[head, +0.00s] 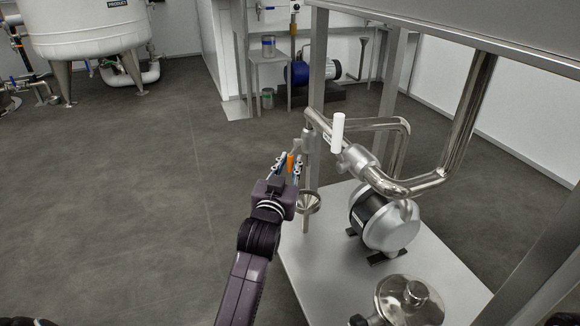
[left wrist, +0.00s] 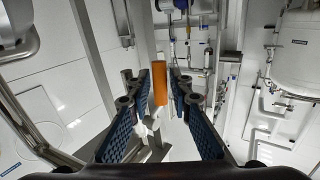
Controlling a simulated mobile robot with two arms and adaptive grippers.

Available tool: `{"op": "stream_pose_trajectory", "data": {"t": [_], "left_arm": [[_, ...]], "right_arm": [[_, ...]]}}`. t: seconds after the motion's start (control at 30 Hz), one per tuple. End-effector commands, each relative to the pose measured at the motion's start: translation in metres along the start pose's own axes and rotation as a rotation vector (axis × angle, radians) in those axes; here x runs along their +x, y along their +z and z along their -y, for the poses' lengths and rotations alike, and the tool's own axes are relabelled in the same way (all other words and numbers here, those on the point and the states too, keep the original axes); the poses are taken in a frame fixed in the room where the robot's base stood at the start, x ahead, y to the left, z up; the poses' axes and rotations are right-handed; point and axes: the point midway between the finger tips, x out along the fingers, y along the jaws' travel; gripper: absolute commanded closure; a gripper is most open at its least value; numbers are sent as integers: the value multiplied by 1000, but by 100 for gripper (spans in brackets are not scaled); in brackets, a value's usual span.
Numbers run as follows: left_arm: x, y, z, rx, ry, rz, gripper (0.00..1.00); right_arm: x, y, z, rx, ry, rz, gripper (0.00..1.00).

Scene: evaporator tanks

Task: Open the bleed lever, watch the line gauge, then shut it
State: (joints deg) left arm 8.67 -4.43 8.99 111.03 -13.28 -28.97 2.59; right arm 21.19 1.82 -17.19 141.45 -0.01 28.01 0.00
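The bleed lever, seen as an orange handle (head: 290,162), is by the vertical pipe stub at the left end of the steel pipe line (head: 328,128). It also shows upright in the left wrist view (left wrist: 160,84). My left gripper (head: 287,168) is at the lever. In the left wrist view its two blue-padded fingers (left wrist: 159,92) stand apart on either side of the orange handle, with a gap visible on both sides. The lever's pivot is not clear. I cannot make out a line gauge in either view. My right gripper is not in view.
A white handle (head: 337,132) stands on the pipe right of the lever. A steel funnel (head: 308,203) hangs below the stub. A pump (head: 385,217) and a lidded steel vessel (head: 408,300) stand on the grey platform (head: 325,275). Open floor (head: 130,220) lies to the left.

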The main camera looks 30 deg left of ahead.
Motion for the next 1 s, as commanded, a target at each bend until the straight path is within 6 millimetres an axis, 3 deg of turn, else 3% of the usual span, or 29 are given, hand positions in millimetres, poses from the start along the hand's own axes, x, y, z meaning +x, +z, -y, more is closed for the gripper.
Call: {"op": "stream_pose_trajectory", "data": {"t": [0.3,0.5,1.0], "left_arm": [[2,0,0,0,0,0,81],[2,0,0,1,0,0,100],[4,1,5,12,-2,-14,100]], "right_arm": [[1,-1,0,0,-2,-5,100],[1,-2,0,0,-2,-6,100],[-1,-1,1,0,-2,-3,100]]}}
